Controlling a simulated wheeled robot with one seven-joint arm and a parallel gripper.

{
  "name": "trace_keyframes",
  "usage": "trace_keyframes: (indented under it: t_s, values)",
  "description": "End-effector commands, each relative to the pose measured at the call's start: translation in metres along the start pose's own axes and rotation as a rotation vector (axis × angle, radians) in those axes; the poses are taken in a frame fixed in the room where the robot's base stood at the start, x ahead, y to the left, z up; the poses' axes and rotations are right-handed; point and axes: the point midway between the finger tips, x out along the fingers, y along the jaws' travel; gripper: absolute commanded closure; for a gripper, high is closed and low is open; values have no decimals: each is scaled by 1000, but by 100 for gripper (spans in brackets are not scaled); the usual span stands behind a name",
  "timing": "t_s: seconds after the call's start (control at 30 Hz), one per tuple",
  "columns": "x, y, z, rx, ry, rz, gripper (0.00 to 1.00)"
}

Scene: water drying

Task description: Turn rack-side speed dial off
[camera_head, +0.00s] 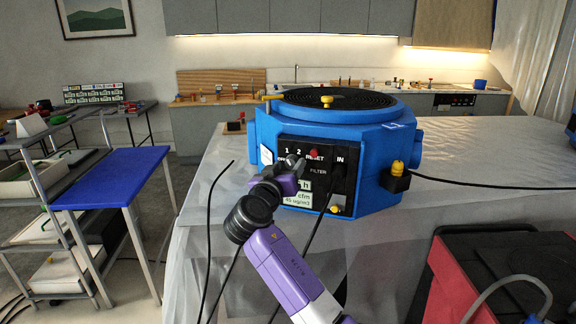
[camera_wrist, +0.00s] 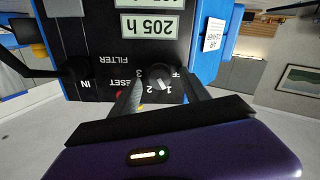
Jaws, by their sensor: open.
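A blue machine (camera_head: 330,122) stands on the plastic-covered table with its black control panel (camera_head: 326,180) facing me. My gripper (camera_head: 290,168) is at the upper left of the panel in the head view and hides most of the dial there. In the wrist view my gripper (camera_wrist: 162,87) is open, with one finger on each side of the dial. I cannot tell whether the fingers touch it. The dial's exact setting is unclear.
The plastic-covered table (camera_head: 470,155) is mostly clear to the right. A rack with a blue top (camera_head: 112,178) stands left. A red-and-black unit (camera_head: 500,275) is at the front right.

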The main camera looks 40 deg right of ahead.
Motion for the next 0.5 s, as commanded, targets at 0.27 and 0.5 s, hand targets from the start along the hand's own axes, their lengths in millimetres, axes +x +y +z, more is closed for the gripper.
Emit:
trace_keyframes:
  t_s: [0.27,0.5]
  values:
    - [3,0,0,0,0,0,46]
    - [3,0,0,0,0,0,87]
